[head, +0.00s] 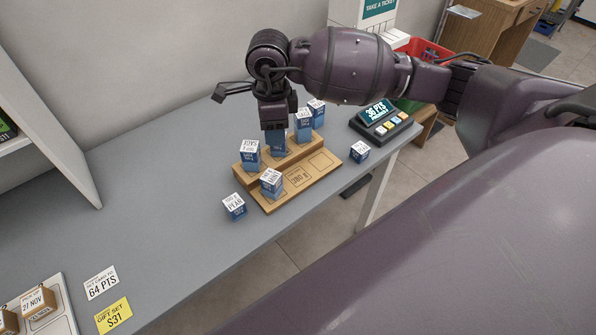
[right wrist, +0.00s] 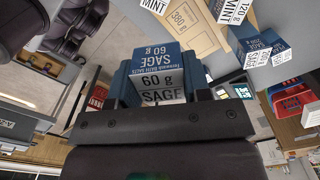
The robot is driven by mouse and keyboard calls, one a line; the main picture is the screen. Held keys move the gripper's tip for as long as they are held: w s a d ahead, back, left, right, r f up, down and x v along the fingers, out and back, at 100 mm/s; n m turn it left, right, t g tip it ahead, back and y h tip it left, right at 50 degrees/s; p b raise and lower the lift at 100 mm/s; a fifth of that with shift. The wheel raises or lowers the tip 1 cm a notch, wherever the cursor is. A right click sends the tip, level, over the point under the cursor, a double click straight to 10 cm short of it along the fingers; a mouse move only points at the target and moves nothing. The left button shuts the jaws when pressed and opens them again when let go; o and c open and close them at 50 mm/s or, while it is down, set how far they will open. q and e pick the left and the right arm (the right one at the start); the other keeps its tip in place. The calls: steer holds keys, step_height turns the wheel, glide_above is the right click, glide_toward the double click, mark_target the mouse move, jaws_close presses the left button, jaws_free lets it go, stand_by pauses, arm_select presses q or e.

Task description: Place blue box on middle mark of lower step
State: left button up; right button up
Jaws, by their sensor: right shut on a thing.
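My right gripper (head: 275,128) points down and is shut on a blue box (head: 276,143), which has a white label reading SAGE 60 g in the right wrist view (right wrist: 160,70). The box is at the upper step, between two other boxes; whether it touches the step is hidden. The wooden two-step stand (head: 264,203) is on the grey counter. On its lower step, a MINT box (head: 271,183) stands at the left. The middle mark (head: 298,176), with printing, and the right mark (head: 322,160) are bare. My left gripper is not in view.
Blue-and-white boxes stand on the upper step at left (head: 249,156) and right (head: 303,125), with another behind (head: 316,112). Loose boxes stand on the counter, left (head: 233,207) and right (head: 359,152) of the stand. A points display (head: 380,120) is at the far right.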

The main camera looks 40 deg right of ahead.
steer(key=m, duration=0.2)
steer(key=d+m, duration=0.1)
steer(key=shift+w+m, duration=0.15)
steer(key=shift+m, duration=0.25)
steer(key=m, duration=0.3)
steer(key=shift+w+d+m, duration=0.1)
steer(key=shift+d+m, duration=0.2)
steer(key=shift+d, duration=0.05)
steer(key=d+m, duration=0.2)
steer(key=m, duration=2)
glide_above(298, 176)
step_height(298, 176, down, 14)
steer(key=shift+f+b, duration=0.25)
steer(key=shift+b, duration=0.2)
steer(key=shift+f, duration=0.7)
step_height(298, 176, down, 4)
steer(key=shift+r, duration=0.1)
